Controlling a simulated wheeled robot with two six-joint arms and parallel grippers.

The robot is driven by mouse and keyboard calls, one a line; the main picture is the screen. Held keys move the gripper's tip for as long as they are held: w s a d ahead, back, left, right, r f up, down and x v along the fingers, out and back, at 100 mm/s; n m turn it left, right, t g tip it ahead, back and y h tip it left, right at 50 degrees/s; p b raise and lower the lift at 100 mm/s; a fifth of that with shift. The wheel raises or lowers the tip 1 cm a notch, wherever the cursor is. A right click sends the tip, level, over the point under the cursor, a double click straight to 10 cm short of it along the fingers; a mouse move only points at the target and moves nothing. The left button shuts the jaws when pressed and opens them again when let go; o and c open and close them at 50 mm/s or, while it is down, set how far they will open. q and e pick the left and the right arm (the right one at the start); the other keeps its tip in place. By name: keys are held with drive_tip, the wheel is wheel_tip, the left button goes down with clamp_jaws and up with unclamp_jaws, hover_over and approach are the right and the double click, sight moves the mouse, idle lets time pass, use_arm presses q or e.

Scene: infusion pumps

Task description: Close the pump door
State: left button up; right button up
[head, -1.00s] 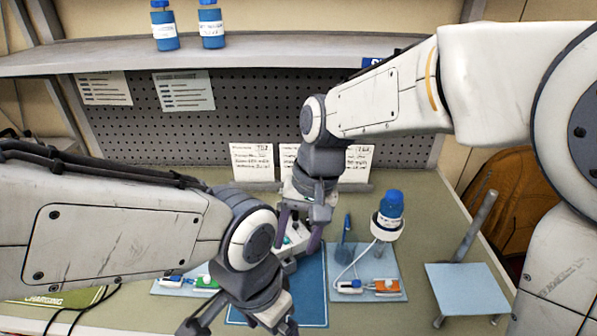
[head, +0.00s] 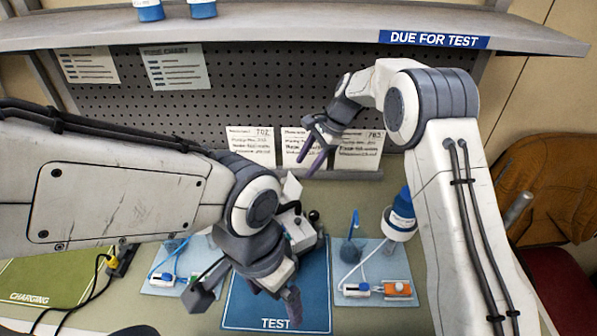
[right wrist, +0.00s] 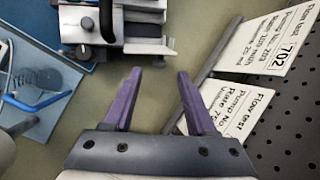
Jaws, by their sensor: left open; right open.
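The pump (head: 302,232), pale with dark parts, stands on the blue TEST mat (head: 310,285), partly hidden behind my left arm. A pale upright flap (head: 292,188) shows at its back; I cannot tell whether this is the door. In the right wrist view the pump (right wrist: 120,28) is cut off by the top edge, with a black bar and grey metal parts showing. My left gripper (head: 247,300) is open and empty over the mat, in front of the pump. My right gripper (head: 312,147) is open and empty, behind and above the pump, apart from it; its purple fingers (right wrist: 159,78) frame bare table.
Blue trays with tubing sets flank the mat: one with an orange clip (head: 398,288) at right, one at left. Printed cards (head: 302,148) line the pegboard (head: 240,95). A green CHARGING mat (head: 50,280) lies far left.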

sight(297, 177)
drive_tip(key=shift+p+x, duration=0.35)
drive_tip(key=shift+x, duration=2)
drive_tip(key=shift+a, duration=0.1)
drive_tip(key=shift+c, duration=0.4)
clamp_jaws()
drive_tip(key=shift+r, duration=0.1)
